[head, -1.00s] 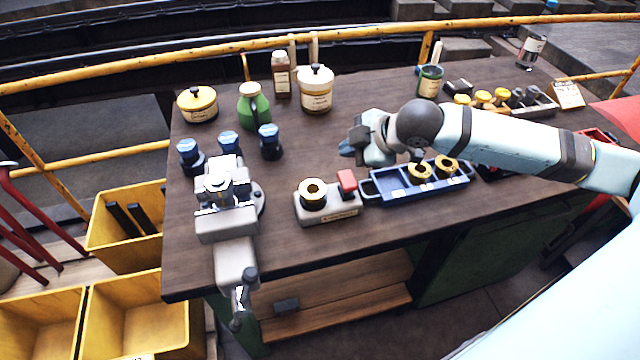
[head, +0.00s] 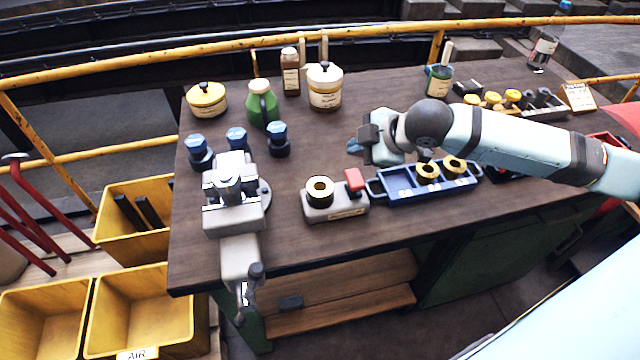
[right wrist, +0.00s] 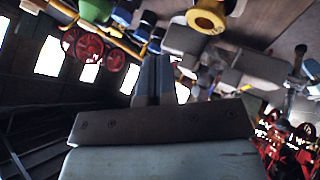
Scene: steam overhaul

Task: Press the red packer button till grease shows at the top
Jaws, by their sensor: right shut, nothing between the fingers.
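The grey packer (head: 348,212) stands on the bench near its front edge. A bearing with a brass-coloured ring (head: 320,189) on a black body sits upright on its left part. The red button (head: 355,180) stands raised at its right end, with nothing touching it. My right gripper (head: 354,146) is above and behind the button in the head view, apart from it. Its fingers (right wrist: 153,80) are shut and empty in the right wrist view. The ring's top (head: 320,183) shows no grease that I can make out. My left gripper is not in view.
A blue tray (head: 398,197) with brass rings stands right of the packer, under my right forearm. A grey vise (head: 233,222) is to the left, with blue-capped pots behind it. A green jug (head: 262,105) and white tub (head: 325,88) stand farther back. Bare bench lies before the packer.

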